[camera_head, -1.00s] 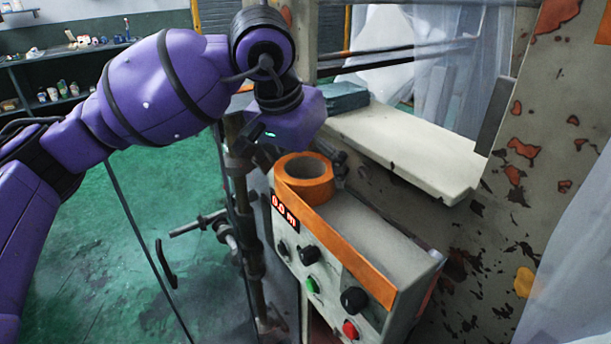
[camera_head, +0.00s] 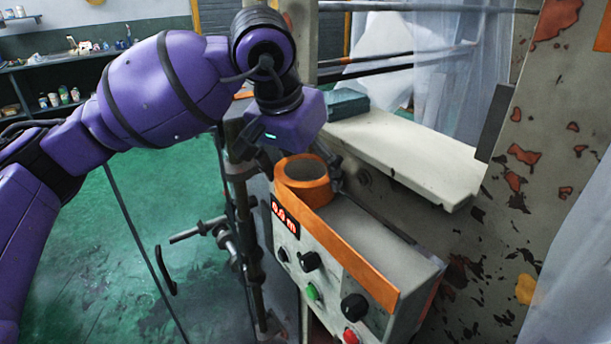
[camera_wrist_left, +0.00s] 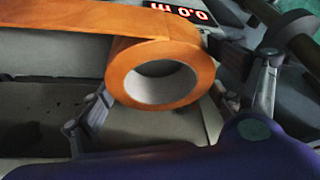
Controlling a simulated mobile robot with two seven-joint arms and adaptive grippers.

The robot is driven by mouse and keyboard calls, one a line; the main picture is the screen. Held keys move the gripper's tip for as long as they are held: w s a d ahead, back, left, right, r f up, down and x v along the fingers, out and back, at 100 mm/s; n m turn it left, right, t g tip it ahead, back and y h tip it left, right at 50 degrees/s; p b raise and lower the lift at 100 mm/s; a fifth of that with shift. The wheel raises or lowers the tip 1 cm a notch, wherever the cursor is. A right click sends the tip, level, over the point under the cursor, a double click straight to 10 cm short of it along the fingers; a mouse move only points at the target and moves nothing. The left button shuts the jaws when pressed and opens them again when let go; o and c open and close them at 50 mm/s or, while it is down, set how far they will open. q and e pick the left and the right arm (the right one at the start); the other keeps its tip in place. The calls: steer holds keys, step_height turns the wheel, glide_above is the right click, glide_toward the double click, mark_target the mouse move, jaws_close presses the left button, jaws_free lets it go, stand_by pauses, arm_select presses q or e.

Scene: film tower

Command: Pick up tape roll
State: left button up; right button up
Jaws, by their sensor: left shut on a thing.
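The orange tape roll (camera_head: 311,193) stands on the back left end of the control box top, its hollow core facing up. In the left wrist view the roll (camera_wrist_left: 190,62) shows its pale core. An orange strip (camera_head: 350,255) runs from the roll along the upper front edge of the box. My left gripper (camera_head: 298,172) reaches down from above, with one finger on each side of the roll, shut on it. In the left wrist view its fingers (camera_wrist_left: 170,92) flank the roll. I cannot tell whether the roll is clear of the box. My right gripper is not in view.
The grey control box (camera_head: 395,245) has a red lit display (camera_head: 285,218), knobs and green and red buttons. A cream ledge (camera_head: 405,150) carries a dark green block (camera_head: 346,103) behind it. A rusty post (camera_head: 535,170) stands right. A metal rod with handle (camera_head: 198,231) is left.

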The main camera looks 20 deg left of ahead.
arm_select(q)
steer(key=v, duration=0.2)
steer(key=shift+r, duration=0.4)
steer(key=s+a+b, duration=0.1)
steer(key=s+a, duration=0.1)
steer(key=s, duration=0.6)
steer(key=s+a+b, duration=0.2)
steer(key=s, duration=0.6)
steer(key=shift+s+a, duration=0.3)
steer(key=shift+s, duration=0.05)
